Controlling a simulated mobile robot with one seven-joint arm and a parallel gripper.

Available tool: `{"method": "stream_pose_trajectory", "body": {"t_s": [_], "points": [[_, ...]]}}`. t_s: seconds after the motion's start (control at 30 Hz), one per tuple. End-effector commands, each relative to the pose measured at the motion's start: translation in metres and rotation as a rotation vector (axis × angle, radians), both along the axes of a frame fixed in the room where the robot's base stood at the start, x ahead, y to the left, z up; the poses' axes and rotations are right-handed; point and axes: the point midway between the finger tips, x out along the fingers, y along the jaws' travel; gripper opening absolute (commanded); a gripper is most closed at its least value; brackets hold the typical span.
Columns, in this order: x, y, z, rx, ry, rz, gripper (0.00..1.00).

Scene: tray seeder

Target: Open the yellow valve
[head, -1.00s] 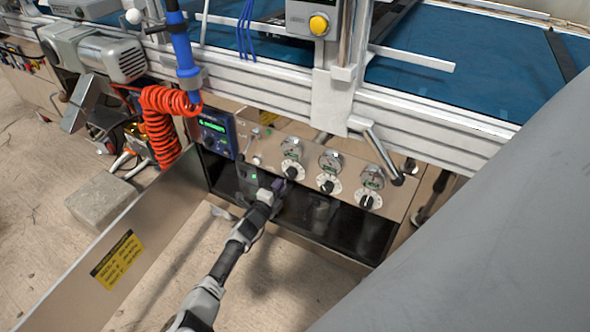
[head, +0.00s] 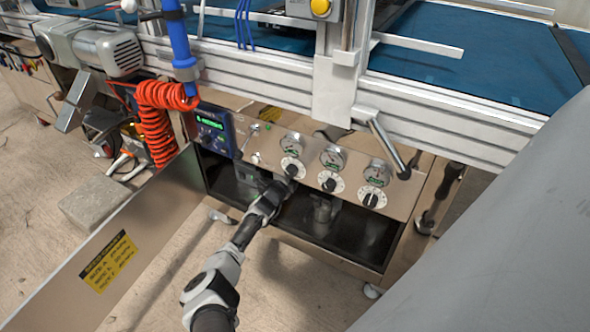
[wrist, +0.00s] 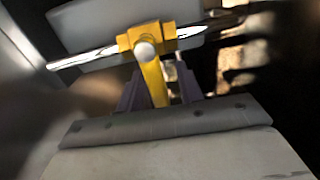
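The yellow valve (wrist: 160,38) shows in the wrist view, on a shiny pipe that runs across the picture. A pale round end sits at its centre, and its yellow handle (wrist: 153,78) points down toward my palm. My gripper (wrist: 159,74) has its two dark fingers on either side of the handle, with a visible gap at each side, so it looks open. In the head view, my wrist (head: 267,202) reaches to the open cabinet (head: 330,222) below the dial panel. The valve cannot be seen there, and my fingers are hard to make out.
The dial panel (head: 310,165) with several gauges and knobs sits just above my wrist. The opened cabinet door (head: 140,235) stands to the left of my arm. An orange coiled hose (head: 158,130) hangs at the left. A metal lever (head: 390,150) sticks out at the right.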

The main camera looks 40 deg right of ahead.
Motion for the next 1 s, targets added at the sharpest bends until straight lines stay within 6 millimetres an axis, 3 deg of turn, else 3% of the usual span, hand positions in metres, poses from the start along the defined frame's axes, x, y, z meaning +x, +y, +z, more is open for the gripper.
{"method": "stream_pose_trajectory", "body": {"t_s": [0.1,0.37,0.77,1.0], "points": [[0.0000,0.0002,0.0001,0.000,0.000,0.000,0.35],[-0.0001,0.0004,-0.0002,0.000,0.000,0.000,0.01],[0.0003,0.0008,0.0021,-0.017,0.042,0.001,0.00],[0.0009,0.0010,0.0091,-0.073,0.177,0.001,0.00]]}}
